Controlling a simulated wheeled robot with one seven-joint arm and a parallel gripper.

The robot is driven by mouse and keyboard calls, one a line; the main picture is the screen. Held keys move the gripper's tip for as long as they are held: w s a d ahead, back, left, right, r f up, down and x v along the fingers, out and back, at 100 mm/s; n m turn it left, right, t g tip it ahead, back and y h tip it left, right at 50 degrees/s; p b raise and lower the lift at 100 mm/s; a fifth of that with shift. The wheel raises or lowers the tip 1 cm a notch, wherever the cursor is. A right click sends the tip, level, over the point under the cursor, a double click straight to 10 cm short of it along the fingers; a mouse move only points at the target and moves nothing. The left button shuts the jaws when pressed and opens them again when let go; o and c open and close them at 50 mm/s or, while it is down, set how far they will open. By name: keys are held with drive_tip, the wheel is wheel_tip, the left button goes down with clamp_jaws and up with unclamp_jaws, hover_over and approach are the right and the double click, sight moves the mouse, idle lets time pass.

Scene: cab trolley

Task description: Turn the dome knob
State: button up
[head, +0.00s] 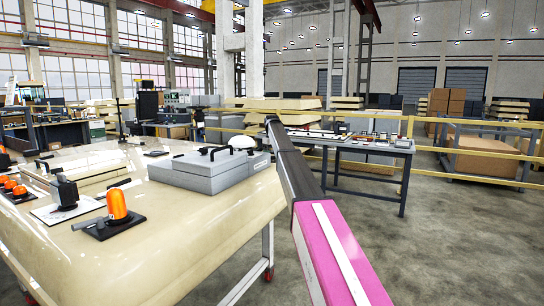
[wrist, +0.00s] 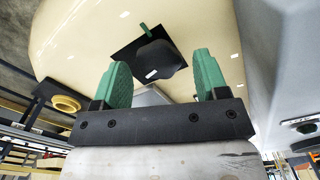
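In the wrist view my gripper (wrist: 161,70) has two green fingers spread wide apart, with nothing held. Beyond and between the fingertips is a dark rounded knob (wrist: 156,58) with a small white mark. It sits on a black square plate on a cream surface. A gap shows between the knob and both fingers. In the head view, a white dome (head: 242,143) stands on a grey box (head: 205,172). I cannot tell which part in the head view matches the dark knob. My gripper cannot be made out clearly in the head view.
The cream trolley top (head: 165,235) carries an orange beacon (head: 117,204) at the front, more beacons at the left, and a black fixture (head: 65,192). A dark workbench (head: 362,148) with small parts stands behind. Yellow rails (head: 470,152) run beyond. Floor at the right is clear.

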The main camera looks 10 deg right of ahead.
wheel_tip(320, 180, up, 11)
idle(0.7)
drive_tip(key=shift+f, duration=0.1)
